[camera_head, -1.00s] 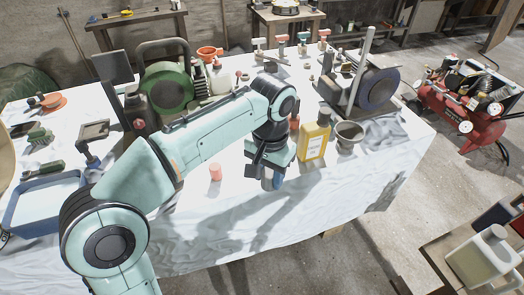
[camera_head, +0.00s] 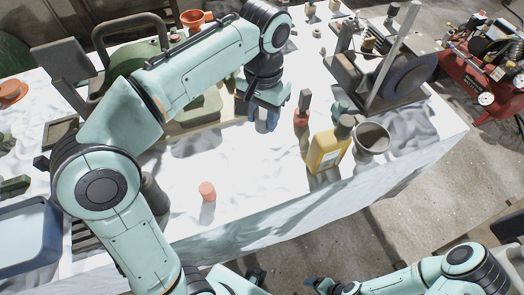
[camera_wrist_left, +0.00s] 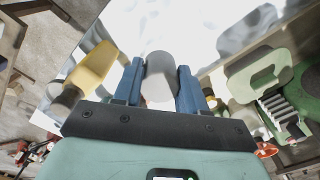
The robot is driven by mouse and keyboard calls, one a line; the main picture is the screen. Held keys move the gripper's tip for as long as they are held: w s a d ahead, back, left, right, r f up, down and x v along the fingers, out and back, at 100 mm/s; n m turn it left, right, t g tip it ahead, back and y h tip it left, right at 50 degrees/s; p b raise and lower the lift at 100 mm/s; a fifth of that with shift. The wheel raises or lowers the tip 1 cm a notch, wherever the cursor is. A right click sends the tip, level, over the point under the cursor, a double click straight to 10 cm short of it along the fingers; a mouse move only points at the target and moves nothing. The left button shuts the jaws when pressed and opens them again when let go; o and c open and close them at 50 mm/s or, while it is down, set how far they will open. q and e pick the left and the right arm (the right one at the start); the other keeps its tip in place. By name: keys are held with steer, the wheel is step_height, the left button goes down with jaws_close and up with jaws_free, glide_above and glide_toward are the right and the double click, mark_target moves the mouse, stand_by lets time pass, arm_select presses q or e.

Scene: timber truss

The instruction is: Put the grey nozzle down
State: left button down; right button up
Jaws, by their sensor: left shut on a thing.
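My left gripper (camera_head: 264,121) hangs over the white-clothed table (camera_head: 262,186), left of the red bottle. In the left wrist view its two blue fingers (camera_wrist_left: 160,88) are shut on the grey nozzle (camera_wrist_left: 160,68), a rounded pale grey piece between them. The cloth shows beyond the nozzle; I cannot tell whether the nozzle touches it.
A yellow bottle (camera_head: 327,150), a dark grey cup (camera_head: 372,138) and a red bottle (camera_head: 302,110) stand right of the left gripper. A green machine (camera_head: 134,62) is to its left. A small orange cylinder (camera_head: 207,190) stands nearer, with clear cloth around it.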

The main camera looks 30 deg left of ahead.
arm_select(q)
steer(key=shift+w+f, duration=0.1)
steer(key=shift+f, duration=0.15)
step_height(320, 180, down, 15)
steer(key=b, duration=0.3)
steer(key=shift+r, duration=0.2)
steer(key=shift+f+b, duration=0.45)
steer(key=shift+f, duration=1.95)
arm_select(e)
steer(key=shift+s+f, duration=0.4)
steer(key=shift+f, duration=0.35)
steer(key=shift+s+f, duration=0.35)
steer(key=shift+f, duration=0.4)
steer(key=shift+s+f, duration=0.4)
steer(key=shift+f, duration=0.35)
arm_select(q)
steer(key=shift+f, duration=0.2)
steer(key=c, duration=0.6)
jaws_free()
steer(key=shift+c, duration=0.2)
arm_select(e)
steer(key=shift+f, duration=0.1)
arm_select(q)
steer(key=shift+r, duration=0.15)
